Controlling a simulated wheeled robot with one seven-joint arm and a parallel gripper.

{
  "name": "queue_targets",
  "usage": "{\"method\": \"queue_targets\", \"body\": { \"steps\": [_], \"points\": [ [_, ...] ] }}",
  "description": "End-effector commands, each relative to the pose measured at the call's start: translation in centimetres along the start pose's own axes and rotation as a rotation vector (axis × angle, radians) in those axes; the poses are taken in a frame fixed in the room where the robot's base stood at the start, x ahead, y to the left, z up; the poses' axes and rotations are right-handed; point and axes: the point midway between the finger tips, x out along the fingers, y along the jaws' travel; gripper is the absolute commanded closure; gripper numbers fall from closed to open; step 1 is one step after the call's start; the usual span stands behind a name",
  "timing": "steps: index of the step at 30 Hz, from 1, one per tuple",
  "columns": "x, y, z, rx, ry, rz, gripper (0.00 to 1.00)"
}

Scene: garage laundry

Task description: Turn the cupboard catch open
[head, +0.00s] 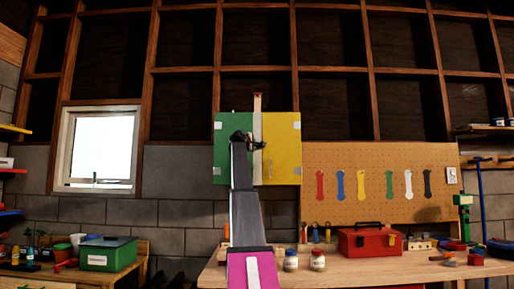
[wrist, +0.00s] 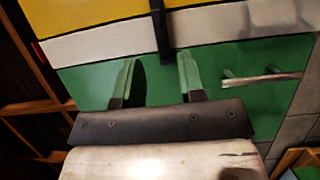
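The cupboard has a green door (head: 222,160) on the left and a yellow door (head: 283,150) on the right, with a white strip (head: 257,172) between them. Both doors look closed. In the wrist view a dark bar, which looks like the catch (wrist: 160,35), lies across the white strip (wrist: 210,47) from the yellow door to the green one. My gripper (wrist: 160,68) is open over the green door, its fingers on either side of the bar's near end; contact cannot be told. In the head view my gripper (head: 256,144) and arm hide much of the catch.
A silver handle (wrist: 262,77) stands out from the green door to the right of my fingers. Below is a workbench (head: 350,272) with a red toolbox (head: 369,241) and jars. A pegboard (head: 330,160) with hanging tools is right of the cupboard.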

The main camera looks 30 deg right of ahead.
Motion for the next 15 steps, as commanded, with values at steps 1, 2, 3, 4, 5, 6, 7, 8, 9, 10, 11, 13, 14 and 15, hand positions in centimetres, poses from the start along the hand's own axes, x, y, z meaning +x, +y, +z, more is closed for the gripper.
{"method": "queue_targets", "body": {
  "steps": [1,2,3,4,5,6,7,8,9,10,11,13,14,15],
  "points": [
    [1.3,0.2,-0.1,0.0,-0.001,-0.001,0.64],
    [1.9,0.1,-0.1,0.0,-0.001,-0.001,0.64],
    [2.6,0.1,-0.1,0.0,-0.001,-0.001,0.64],
    [3.1,0.1,-0.1,0.0,-0.001,-0.002,0.64],
    [3.7,0.1,-0.1,0.0,-0.001,-0.002,0.64],
    [4.3,0.1,-0.1,0.0,-0.001,-0.002,0.64],
    [4.8,0.1,-0.1,0.0,0.0,-0.002,0.64],
    [5.1,0.1,-0.1,0.0,0.0,-0.001,0.64],
    [5.6,0.1,-0.1,0.0,0.0,-0.001,0.64],
    [5.8,0.0,-0.1,0.0,0.0,0.0,0.64],
    [6.1,0.0,-0.1,0.0,0.0,0.0,0.64],
    [6.4,0.0,0.0,0.0,0.0,0.0,0.64],
    [6.4,0.0,0.0,0.0,0.0,0.0,0.64],
    [6.5,0.0,0.0,0.0,0.0,0.0,0.64]
  ]
}}
